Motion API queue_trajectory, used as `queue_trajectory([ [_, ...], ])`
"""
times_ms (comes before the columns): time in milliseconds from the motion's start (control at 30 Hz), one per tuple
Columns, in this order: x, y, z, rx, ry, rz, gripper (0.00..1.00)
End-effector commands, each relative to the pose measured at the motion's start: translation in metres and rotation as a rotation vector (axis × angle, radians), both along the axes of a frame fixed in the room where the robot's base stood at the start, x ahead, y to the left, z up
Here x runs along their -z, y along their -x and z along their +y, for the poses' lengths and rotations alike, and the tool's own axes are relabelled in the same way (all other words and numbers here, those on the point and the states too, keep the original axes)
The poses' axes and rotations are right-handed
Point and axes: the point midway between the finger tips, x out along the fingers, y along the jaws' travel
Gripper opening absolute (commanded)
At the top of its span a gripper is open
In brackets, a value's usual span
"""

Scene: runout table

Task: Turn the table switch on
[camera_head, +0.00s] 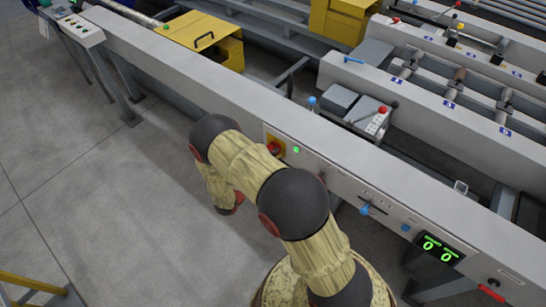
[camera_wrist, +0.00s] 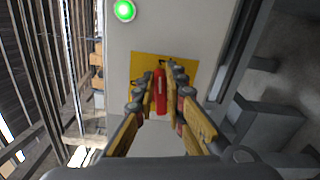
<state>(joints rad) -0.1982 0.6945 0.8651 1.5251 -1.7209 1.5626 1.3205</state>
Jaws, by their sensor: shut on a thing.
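The table switch is a red rotary handle (camera_wrist: 160,93) on a yellow plate (camera_wrist: 140,64) on the grey table's side. In the head view its red knob (camera_head: 274,148) and yellow plate (camera_head: 269,138) show just beyond my arm. In the wrist view my gripper (camera_wrist: 166,72) has its two fingers on either side of the red handle and is shut on it. The handle points lengthwise along the picture, nearly upright. A green lamp (camera_wrist: 124,10) near the plate is lit; it also shows in the head view (camera_head: 296,150). My fingers are hidden in the head view.
The long grey table side (camera_head: 150,82) runs diagonally across the head view. Farther right on it are a blue knob (camera_head: 365,209) and a display (camera_head: 440,249) with green zeros. A yellow machine cover (camera_head: 205,35) stands behind. The floor (camera_head: 100,190) on the left is clear.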

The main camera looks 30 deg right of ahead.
Motion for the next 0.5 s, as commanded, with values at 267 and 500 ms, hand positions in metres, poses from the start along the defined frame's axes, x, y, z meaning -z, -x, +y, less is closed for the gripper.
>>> queue_trajectory([
  [267,0.006,0.001,-0.0001,0.0,-0.05,-0.136,0.0],
  [500,0.0065,0.0009,0.0,0.0,-0.069,-0.187,0.0],
])
